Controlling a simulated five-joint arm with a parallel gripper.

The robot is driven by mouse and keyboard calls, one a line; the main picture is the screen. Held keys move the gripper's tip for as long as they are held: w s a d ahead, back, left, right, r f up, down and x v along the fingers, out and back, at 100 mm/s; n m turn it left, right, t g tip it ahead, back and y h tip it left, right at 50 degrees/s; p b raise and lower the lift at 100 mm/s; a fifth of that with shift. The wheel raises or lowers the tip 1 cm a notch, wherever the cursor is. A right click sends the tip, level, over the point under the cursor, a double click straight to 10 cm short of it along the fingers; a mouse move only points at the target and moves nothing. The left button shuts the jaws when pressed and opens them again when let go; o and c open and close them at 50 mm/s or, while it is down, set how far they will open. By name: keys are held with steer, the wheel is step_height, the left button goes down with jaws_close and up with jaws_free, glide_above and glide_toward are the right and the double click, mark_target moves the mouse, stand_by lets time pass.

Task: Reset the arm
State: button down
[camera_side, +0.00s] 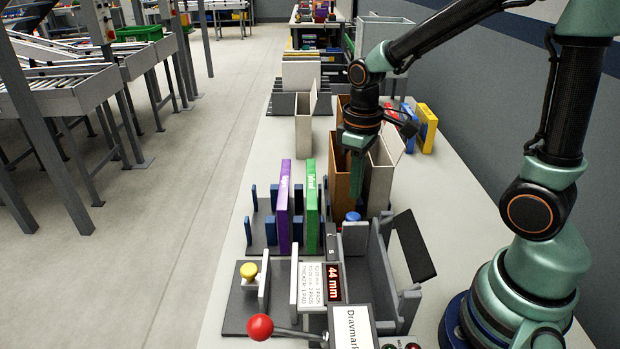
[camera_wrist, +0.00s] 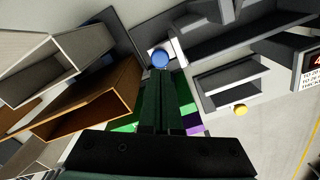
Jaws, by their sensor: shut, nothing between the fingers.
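My gripper (camera_side: 355,196) is shut and empty. In the side view it points down beside a brown open box (camera_side: 341,178), above a blue round knob (camera_side: 352,216). I cannot tell whether it touches the box. In the wrist view the closed fingers (camera_wrist: 165,75) reach up the middle, with the blue knob (camera_wrist: 160,58) just past their tips. The green book (camera_side: 311,205) and the purple book (camera_side: 284,205) stand upright in a rack to the left of my gripper. In the wrist view my fingers partly hide them.
A grey box (camera_side: 379,180) is right of the brown one. Blue and yellow boxes (camera_side: 427,128) stand near the wall. Table is bare at right.

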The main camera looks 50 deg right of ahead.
steer(key=shift+r, duration=0.45)
